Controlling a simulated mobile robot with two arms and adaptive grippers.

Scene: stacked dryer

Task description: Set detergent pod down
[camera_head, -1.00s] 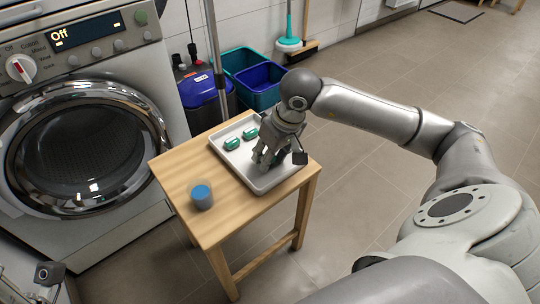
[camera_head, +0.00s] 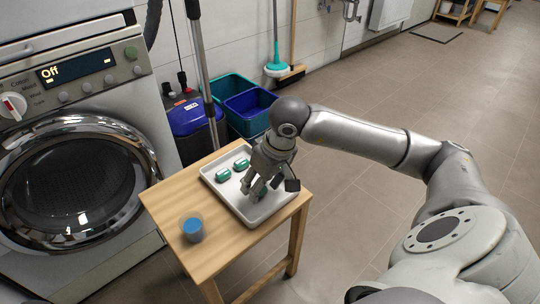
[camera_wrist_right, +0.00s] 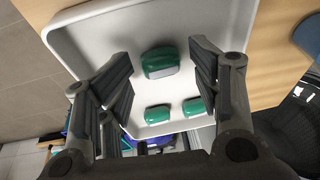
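My right gripper (camera_head: 254,186) is over the front part of the white tray (camera_head: 245,217). Its fingers stand apart in the right wrist view (camera_wrist_right: 160,75), with a green detergent pod (camera_wrist_right: 161,63) between them. Gaps show on both sides of this pod, and it appears to rest on the tray floor. In the head view this pod (camera_head: 260,190) is partly hidden by the fingers. Two more green pods (camera_head: 223,175) (camera_head: 241,165) lie at the tray's back; they also show in the wrist view (camera_wrist_right: 157,113) (camera_wrist_right: 193,107). My left gripper is out of view.
The tray is on a small wooden table (camera_head: 168,208). A cup with blue contents (camera_head: 192,229) stands near the table's front left. A washer or dryer with a round door (camera_head: 72,180) is at left. Teal and blue bins (camera_head: 250,108) stand behind. Floor at right is clear.

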